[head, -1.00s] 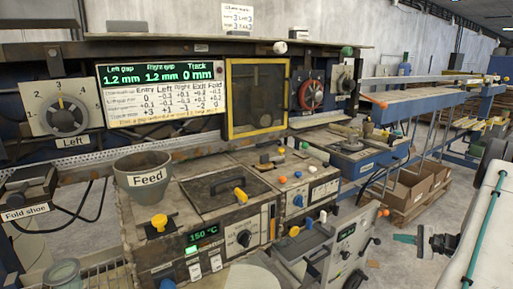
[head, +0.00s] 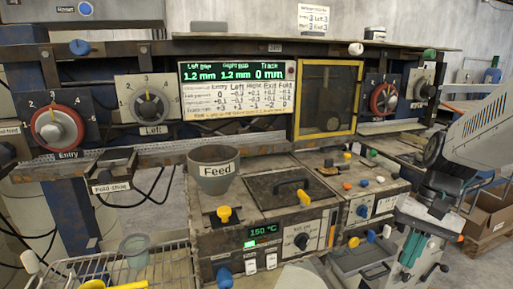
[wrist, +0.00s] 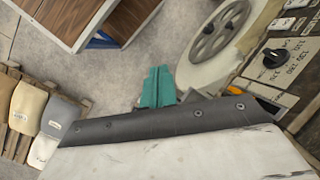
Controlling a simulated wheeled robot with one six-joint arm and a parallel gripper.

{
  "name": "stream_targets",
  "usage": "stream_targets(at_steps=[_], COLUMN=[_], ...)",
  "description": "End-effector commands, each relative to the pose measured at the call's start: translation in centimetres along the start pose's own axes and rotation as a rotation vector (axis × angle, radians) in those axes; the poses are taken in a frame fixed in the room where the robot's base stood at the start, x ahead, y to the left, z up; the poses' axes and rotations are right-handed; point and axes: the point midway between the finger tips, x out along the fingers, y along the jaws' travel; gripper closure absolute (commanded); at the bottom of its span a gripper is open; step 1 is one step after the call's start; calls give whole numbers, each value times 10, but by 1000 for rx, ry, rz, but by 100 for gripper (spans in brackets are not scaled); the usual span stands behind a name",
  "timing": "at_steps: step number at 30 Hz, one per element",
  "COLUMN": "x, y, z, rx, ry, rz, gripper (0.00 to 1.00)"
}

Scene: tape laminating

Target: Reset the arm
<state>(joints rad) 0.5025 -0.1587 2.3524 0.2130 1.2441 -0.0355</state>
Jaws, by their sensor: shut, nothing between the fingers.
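In the wrist view my gripper (wrist: 157,88) shows as two teal fingers, shut together with nothing between them. Grey floor lies beyond the fingertips. In the head view my arm is folded at the right, in front of the right end of the laminating machine (head: 262,190). The machine's display (head: 236,90) reads 1.2 mm, 1.2 mm and 0 mm. The temperature readout (head: 261,231) shows 150 °C.
The Feed funnel (head: 215,172), the Entry dial (head: 57,128) and the Left dial (head: 150,105) are on the machine. A wire rack (head: 150,268) stands at lower left.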

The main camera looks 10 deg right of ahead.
Motion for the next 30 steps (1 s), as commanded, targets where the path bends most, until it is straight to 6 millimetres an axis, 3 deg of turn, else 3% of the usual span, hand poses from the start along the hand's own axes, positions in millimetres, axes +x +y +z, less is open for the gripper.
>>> stream_targets(at_steps=[1,6,13,18,30], x=[-1,0,-2,-10,-10], y=[-6,-15,-29,-42,-45], z=[19,71,121,138,139], rx=[-52,-225,-454,-555,-574], ry=[30,135,282,352,350], rz=[48,184,250,237,237], gripper=[100,100,100,100,100])
